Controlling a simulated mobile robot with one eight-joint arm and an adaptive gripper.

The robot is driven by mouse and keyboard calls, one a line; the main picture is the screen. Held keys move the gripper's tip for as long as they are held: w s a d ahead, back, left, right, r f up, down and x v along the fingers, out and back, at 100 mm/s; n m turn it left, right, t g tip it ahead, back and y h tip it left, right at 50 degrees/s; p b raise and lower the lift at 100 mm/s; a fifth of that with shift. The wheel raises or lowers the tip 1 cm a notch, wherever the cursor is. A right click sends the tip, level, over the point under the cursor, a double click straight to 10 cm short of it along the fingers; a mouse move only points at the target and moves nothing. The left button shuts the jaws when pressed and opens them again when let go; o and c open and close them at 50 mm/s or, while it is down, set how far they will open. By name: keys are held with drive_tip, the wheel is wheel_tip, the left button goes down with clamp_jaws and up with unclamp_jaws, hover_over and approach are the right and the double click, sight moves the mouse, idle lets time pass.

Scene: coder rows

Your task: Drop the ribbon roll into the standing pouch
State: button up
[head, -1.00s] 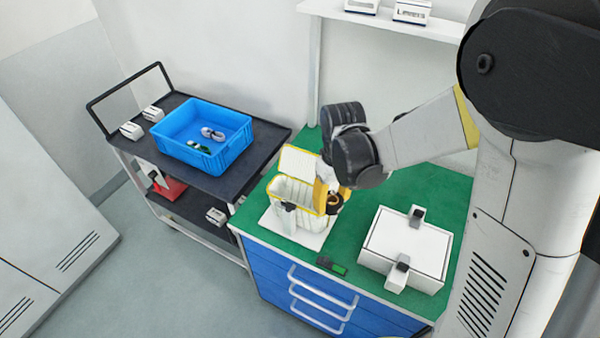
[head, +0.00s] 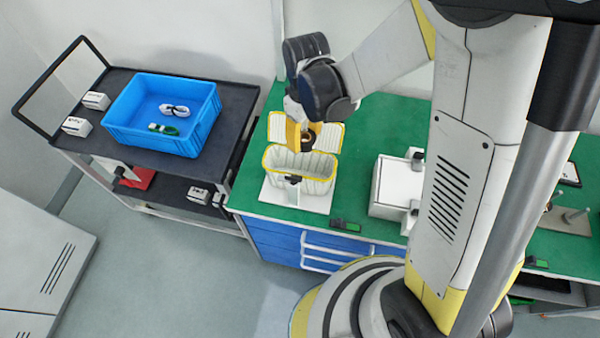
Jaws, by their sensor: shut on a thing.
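The standing pouch (head: 318,183) is white and ribbed with a yellow rim. It stands upright and open on a white base plate (head: 275,197), its flap (head: 329,133) raised at the back. A black clip sits at its front. My gripper (head: 303,137) points down with yellow fingers, shut on the dark ribbon roll (head: 309,144). In the picture the roll shows in front of the flap, just above the back of the pouch's mouth. Its exact height over the mouth is hard to tell. The arm's wrist hides part of the area behind.
A white box (head: 388,186) with clamps stands right of the pouch on the green bench top (head: 375,125). A small black-green device (head: 346,225) lies at the front edge. On the left, a dark cart (head: 232,98) bears a blue crate (head: 190,143) with small items.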

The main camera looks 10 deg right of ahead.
wheel_tip(320, 180, down, 2)
drive_tip(key=shift+f+b, duration=0.15)
drive_tip(key=shift+b, duration=0.35)
drive_tip(key=o, duration=1.2)
wheel_tip(320, 180, up, 12)
drive_tip(key=shift+a+r, duration=0.1)
